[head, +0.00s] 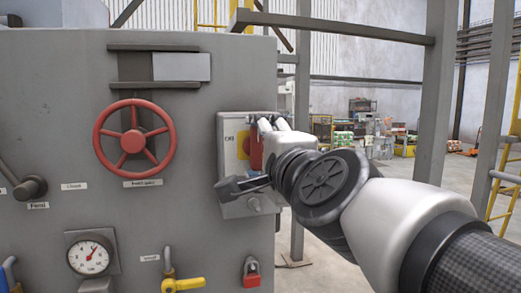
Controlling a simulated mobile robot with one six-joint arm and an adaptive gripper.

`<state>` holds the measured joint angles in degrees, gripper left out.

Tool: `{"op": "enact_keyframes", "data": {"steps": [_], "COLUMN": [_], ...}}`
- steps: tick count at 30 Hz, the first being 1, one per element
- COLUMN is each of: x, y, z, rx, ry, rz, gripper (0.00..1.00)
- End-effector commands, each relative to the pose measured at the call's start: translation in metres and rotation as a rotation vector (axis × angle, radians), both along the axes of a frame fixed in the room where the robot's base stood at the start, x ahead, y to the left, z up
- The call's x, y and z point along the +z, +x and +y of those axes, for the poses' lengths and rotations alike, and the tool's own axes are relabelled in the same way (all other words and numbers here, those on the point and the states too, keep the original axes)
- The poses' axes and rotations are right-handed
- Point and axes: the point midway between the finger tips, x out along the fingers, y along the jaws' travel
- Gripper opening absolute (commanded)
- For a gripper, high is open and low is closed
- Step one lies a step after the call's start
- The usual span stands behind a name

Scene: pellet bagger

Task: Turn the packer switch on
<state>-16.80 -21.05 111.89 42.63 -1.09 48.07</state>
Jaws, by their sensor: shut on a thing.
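The packer switch is on a grey box (229,165) mounted at the right edge of the grey machine. Its red handle (256,150) sits over a yellow plate (243,143), and a small label shows at the plate's upper left. My gripper (268,126) is at the red handle, coming in from the right, and is shut on it. The gripper's body and wrist hide the right part of the box and much of the handle, so the handle's exact angle is hard to tell.
A red handwheel (134,141) and a black lever (29,188) are left of the box. Below are a pressure gauge (89,255), a yellow valve handle (183,284) and a red padlock (251,273). A grey steel post (434,90) stands behind my arm.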

Motion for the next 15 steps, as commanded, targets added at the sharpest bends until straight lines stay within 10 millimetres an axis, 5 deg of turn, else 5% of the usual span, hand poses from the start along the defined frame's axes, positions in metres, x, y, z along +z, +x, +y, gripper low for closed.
{"op": "enact_keyframes", "data": {"steps": [9, 10, 15], "x": [0.0016, 0.0016, 0.0012], "y": [0.0, 0.0, -0.0001], "z": [-0.0002, -0.0002, -0.0001], "rx": [-0.001, -0.001, -0.001], "ry": [0.008, 0.008, 0.006], "rz": [-0.001, -0.002, -0.001], "gripper": [0.46, 0.71, 0.82]}}
